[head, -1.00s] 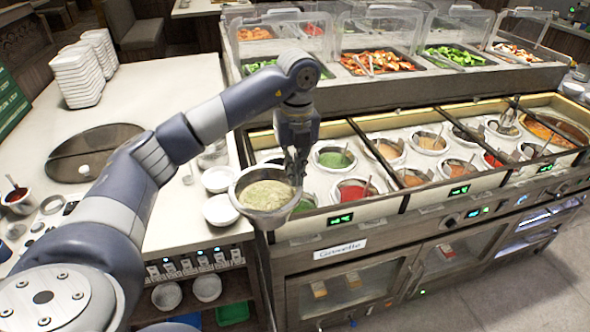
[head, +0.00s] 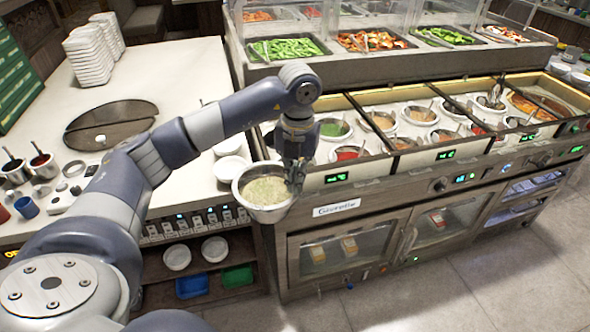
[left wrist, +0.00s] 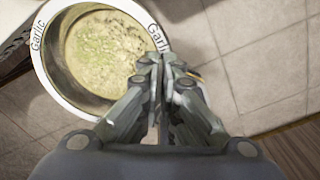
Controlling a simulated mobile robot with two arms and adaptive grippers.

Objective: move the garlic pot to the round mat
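The garlic pot (head: 266,190) is a round metal pot of pale green-yellow sauce, upright or nearly so. Its white rim reads "Garlic" in the left wrist view (left wrist: 60,92). My left gripper (head: 295,180) is closed on the pot's rim at its right side and holds it in the air, in front of the counter's front edge; its fingers are together in the wrist view (left wrist: 160,75), with floor tiles below. A dark round disc (head: 105,130) lies flat on the white counter at left; I cannot tell if it is the round mat. My right gripper is not in view.
White bowls (head: 230,168) stand on the counter behind the pot. The sauce-well unit (head: 400,165) is right of it. Stacked white dishes (head: 90,60) stand at the back left. Small pots and a blue cup (head: 27,207) are at far left. The counter around the disc is mostly clear.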

